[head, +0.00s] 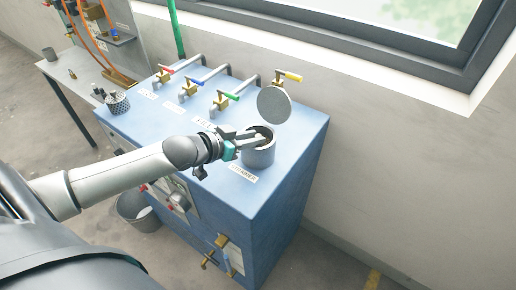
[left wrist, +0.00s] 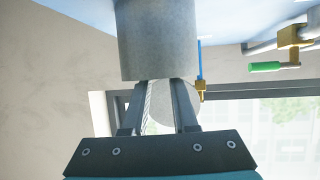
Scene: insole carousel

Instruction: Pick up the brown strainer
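A grey cylindrical canister (head: 259,155) stands on the blue cabinet behind a label that reads like "STRAINER". Its round grey lid (head: 274,105) is tipped up at the back. Something brownish shows inside its mouth, but I cannot make out a strainer's shape there. My left gripper (head: 256,139) is at the canister's mouth. In the left wrist view, the left gripper's fingers (left wrist: 160,88) stand apart, with their tips hidden behind the canister (left wrist: 157,40). The lid (left wrist: 168,112) shows between and beyond the fingers. My right gripper is in neither view.
A dark perforated cup (head: 118,102) stands at the cabinet's left end. A grey bucket (head: 137,210) is on the floor. The blue cabinet top (head: 300,135) is bare to the canister's right.

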